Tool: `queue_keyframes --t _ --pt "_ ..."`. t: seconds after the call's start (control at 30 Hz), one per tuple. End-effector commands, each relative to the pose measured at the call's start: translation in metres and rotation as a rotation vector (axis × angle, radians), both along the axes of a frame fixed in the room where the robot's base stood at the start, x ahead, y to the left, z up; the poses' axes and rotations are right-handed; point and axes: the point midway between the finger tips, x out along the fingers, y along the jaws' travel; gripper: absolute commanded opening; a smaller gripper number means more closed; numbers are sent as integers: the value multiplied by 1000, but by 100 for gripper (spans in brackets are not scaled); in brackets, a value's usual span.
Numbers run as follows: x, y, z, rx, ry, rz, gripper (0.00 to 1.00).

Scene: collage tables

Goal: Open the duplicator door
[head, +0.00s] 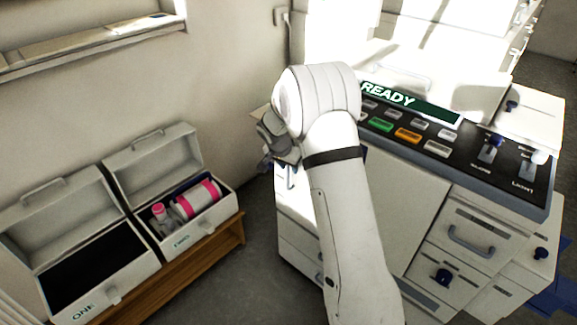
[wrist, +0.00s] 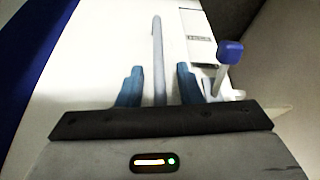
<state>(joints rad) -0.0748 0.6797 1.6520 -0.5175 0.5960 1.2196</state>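The duplicator (head: 395,205) is a white machine with a green READY display (head: 411,103), at the right in the head view. My arm hides part of its front and left side. My gripper (head: 275,150) is at the machine's left edge in the head view, its fingers hardly visible there. In the wrist view, my gripper (wrist: 158,88) is open, with its two blue fingers apart. A grey bar handle (wrist: 158,50) on a white panel (wrist: 110,50) lies between them, with gaps showing on both sides. I cannot tell whether this panel is the door.
A blue-knobbed lever (wrist: 230,52) stands close to the right finger. Two open white boxes, ONE (head: 95,275) and TWO (head: 185,235), sit on a wooden bench (head: 228,245) at left. Box TWO holds a pink-and-white roll (head: 198,199). Grey floor (head: 262,235) is clear between bench and machine.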

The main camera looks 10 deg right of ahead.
Motion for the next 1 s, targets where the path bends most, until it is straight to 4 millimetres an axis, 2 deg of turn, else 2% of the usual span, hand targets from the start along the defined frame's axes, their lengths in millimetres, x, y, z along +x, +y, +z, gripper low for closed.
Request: queue_keyframes --t 0.07,0.47,1.0 --pt "0 0 0 0 0 0 32" --pt "0 -1 0 0 0 -1 1" --pt "-1 -1 0 0 0 2 0"
